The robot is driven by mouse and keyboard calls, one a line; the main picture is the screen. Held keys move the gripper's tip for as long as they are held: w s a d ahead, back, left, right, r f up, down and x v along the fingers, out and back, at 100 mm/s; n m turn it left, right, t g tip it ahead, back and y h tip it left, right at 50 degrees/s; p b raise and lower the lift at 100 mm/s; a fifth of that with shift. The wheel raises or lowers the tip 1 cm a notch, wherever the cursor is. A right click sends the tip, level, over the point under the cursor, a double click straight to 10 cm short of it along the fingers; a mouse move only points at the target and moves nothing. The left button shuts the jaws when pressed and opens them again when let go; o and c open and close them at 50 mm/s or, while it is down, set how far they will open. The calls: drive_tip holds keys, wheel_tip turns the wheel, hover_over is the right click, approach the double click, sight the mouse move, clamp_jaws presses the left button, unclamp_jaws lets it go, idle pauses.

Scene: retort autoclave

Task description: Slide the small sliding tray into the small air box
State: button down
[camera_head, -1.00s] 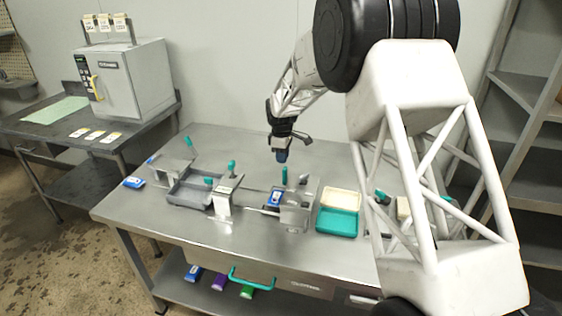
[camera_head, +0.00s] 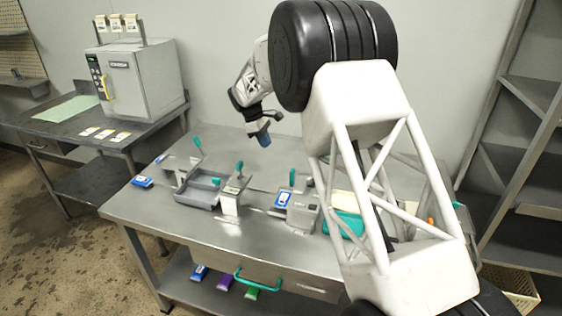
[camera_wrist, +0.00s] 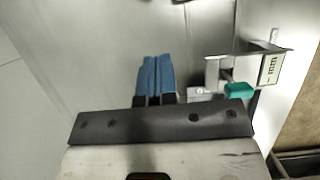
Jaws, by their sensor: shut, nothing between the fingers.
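A grey open tray (camera_head: 196,203) sits on the left half of the metal table, with a teal handle near its right side. A small grey box (camera_head: 302,213) with a blue label stands to its right, near the table's middle. I cannot tell for certain which pieces are the small sliding tray and the small air box. My gripper (camera_head: 264,140) has blue fingertips and hangs above the back of the table, apart from both. In the wrist view its fingers (camera_wrist: 155,75) are together and empty, left of a teal handle (camera_wrist: 238,90).
An upright plate (camera_head: 230,203) stands between the grey tray and the box. A teal tray (camera_head: 345,226) lies right of the box, partly hidden by my arm. A blue packet (camera_head: 142,182) lies at the left edge. The table's back is clear.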

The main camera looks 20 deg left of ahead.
drive_tip(key=shift+f, duration=0.15)
drive_tip(key=d+f, duration=0.7)
drive_tip(key=f, duration=0.2)
drive_tip(key=shift+d, duration=0.35)
idle(0.4)
drive_tip(key=d, duration=0.9)
drive_tip(key=shift+d, duration=0.15)
drive_tip(key=shift+f, duration=0.1)
